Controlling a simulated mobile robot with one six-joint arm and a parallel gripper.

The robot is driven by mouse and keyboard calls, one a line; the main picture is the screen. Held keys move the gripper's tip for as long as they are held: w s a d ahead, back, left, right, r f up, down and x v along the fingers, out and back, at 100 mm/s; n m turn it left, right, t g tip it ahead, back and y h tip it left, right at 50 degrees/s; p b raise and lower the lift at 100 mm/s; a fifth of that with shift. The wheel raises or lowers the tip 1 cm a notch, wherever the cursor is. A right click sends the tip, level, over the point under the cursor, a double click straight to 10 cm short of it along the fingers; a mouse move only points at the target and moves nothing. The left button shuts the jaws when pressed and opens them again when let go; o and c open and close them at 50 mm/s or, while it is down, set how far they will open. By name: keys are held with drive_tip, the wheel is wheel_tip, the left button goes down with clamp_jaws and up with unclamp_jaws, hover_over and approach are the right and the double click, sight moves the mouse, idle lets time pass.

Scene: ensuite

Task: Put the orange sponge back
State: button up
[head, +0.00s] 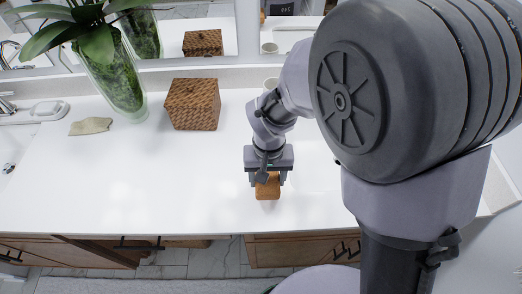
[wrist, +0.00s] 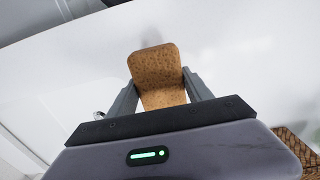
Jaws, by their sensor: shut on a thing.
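The orange sponge (head: 267,187) is a small orange-brown block at the front part of the white counter in the head view. My gripper (head: 268,180) is shut on it, pointing down from above. In the wrist view the sponge (wrist: 157,75) sits between the two grey fingers of my gripper (wrist: 160,92), its far end reaching past them. A faint shadow or reflection shows on the counter beyond it. I cannot tell whether the sponge touches the counter.
A woven box (head: 192,104) stands at the back of the counter (head: 120,190), left of my arm. A plant in a glass vase (head: 113,75), a beige cloth-like piece (head: 91,126) and a sink faucet (head: 8,105) are further left. The counter's middle and front left are clear.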

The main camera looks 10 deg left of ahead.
drive_tip(key=w+a, duration=0.2)
drive_tip(key=a, duration=0.1)
drive_tip(key=shift+w+a+f, duration=0.2)
drive_tip(key=shift+w, duration=0.05)
wheel_tip(320, 180, down, 4)
drive_tip(key=shift+w+r+b, duration=0.1)
drive_tip(key=shift+r+b, duration=0.05)
drive_tip(key=shift+b, duration=0.95)
drive_tip(key=shift+r, duration=0.15)
drive_tip(key=shift+f, duration=0.2)
drive_tip(key=o, duration=1.2)
